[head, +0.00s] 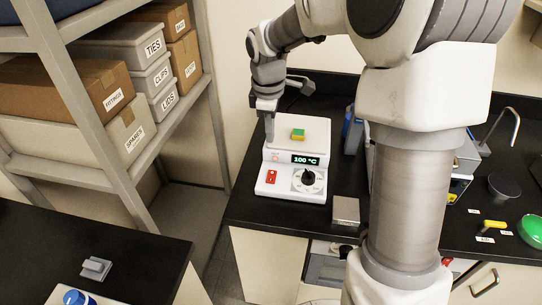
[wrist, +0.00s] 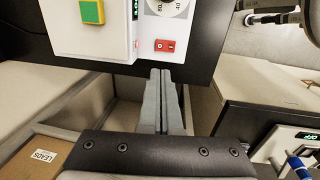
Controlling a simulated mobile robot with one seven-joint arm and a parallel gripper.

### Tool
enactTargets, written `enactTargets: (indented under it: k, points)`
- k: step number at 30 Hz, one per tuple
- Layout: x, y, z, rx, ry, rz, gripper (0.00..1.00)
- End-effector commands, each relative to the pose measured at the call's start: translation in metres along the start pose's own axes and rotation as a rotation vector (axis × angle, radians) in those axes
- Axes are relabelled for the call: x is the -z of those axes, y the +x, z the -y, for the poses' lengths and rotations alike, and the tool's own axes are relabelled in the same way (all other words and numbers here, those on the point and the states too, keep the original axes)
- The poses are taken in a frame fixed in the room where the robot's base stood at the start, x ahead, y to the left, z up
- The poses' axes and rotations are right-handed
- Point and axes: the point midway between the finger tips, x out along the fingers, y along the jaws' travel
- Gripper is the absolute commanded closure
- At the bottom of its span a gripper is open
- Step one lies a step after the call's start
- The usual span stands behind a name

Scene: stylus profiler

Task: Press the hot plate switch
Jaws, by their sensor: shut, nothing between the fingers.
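The white hot plate (head: 291,143) stands on the black bench in the head view, its display reading 100 °C. Its red rocker switch (head: 271,177) is at the left of the front panel, with a black knob (head: 308,178) on a white dial to the right. A green and yellow block (head: 298,134) lies on the top plate. My gripper (head: 269,138) is shut and empty, pointing down by the left edge of the hot plate, behind the switch. In the wrist view the fingertips (wrist: 160,73) show just below the red switch (wrist: 165,45); I cannot tell whether they touch the hot plate.
A small metal box (head: 345,211) sits on the bench right of the hot plate. A blue item (head: 353,131) stands behind it. Shelves with labelled boxes (head: 118,100) are at the left. A second black bench (head: 60,245) is at the lower left, with a floor gap between.

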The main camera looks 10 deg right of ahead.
Motion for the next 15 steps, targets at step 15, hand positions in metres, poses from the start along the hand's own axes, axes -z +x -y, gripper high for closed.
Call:
enactTargets:
  k: [15]
  points:
    - [0.000,0.099,0.002,0.006,-0.001,0.002,1.00]
